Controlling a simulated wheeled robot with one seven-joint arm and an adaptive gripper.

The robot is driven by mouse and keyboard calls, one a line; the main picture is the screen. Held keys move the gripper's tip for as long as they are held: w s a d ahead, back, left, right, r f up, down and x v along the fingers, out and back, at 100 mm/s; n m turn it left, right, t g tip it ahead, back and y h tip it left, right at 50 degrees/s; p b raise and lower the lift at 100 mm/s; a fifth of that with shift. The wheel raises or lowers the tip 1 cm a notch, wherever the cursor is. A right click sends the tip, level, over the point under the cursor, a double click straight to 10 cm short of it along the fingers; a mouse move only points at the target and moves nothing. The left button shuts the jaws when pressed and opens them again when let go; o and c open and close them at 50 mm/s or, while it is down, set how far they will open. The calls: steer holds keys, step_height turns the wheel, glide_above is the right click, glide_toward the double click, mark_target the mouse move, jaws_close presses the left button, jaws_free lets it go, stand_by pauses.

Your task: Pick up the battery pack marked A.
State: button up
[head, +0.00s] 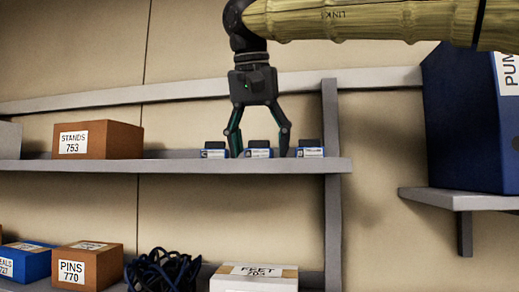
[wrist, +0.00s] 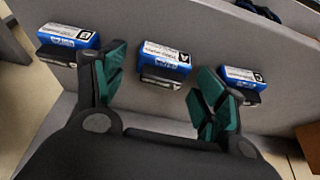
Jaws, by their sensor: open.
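The battery pack marked A (wrist: 165,58) is blue and black with a white label; it is the middle of three packs. In the head view the middle pack (head: 258,153) sits on the upper grey shelf near its front edge. My gripper (head: 260,145) points down over this pack, fingers spread to its left and right. In the wrist view the gripper (wrist: 162,72) has its green-padded fingers on either side of pack A, with visible gaps. Contact is not visible. Nothing is held.
Similar packs stand close on both sides, left (head: 215,151) and right (head: 309,149), near my fingers. The shelf (head: 120,167) also holds a brown STANDS box (head: 97,140). A grey upright (head: 332,180) stands at the shelf's right end. A large blue box (head: 462,120) is farther right.

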steer(key=shift+s+r, duration=0.15)
steer(key=shift+s, duration=0.4)
steer(key=shift+c, duration=0.6)
steer(key=shift+w, duration=0.3)
steer(key=c, duration=1)
steer(key=shift+s, duration=0.1)
steer(key=shift+c, duration=0.2)
steer(key=shift+r, duration=0.1)
